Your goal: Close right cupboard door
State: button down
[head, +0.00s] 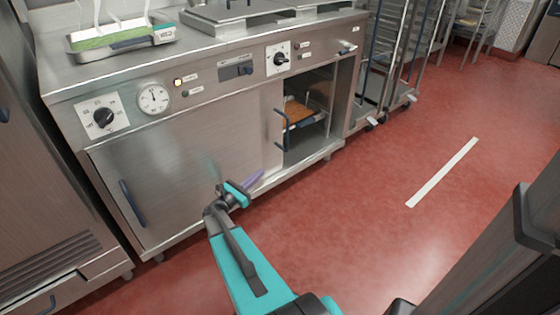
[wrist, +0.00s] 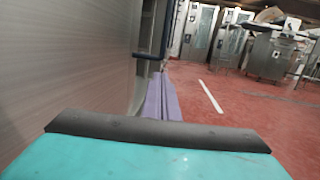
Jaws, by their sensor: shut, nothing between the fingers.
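The steel cupboard front (head: 190,160) stands below the counter in the head view. Its right part is open, and a dark opening (head: 318,92) shows shelves and an orange-brown item inside. A dark blue door handle (head: 281,130) stands at the opening's left edge; it also shows in the wrist view (wrist: 146,53). My gripper (head: 257,177), with purple fingers, is low in front of the steel panel, left of and below that handle. In the wrist view the fingers (wrist: 160,88) are together and empty, pointing along the panel (wrist: 70,65). Contact with the panel cannot be told.
Another blue handle (head: 132,203) is at the far left of the cupboard front. Knobs and a gauge (head: 153,98) line the panel above. A steel rack (head: 400,50) stands to the right. The red floor (head: 380,170) in front is clear.

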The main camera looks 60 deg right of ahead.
jog(key=shift+d, duration=0.1)
dwell(0.3)
jog(key=b, duration=0.5)
send_near(285, 151)
jog(key=x, duration=0.6)
jog(key=shift+d, duration=0.2)
jog(key=shift+d, duration=0.1)
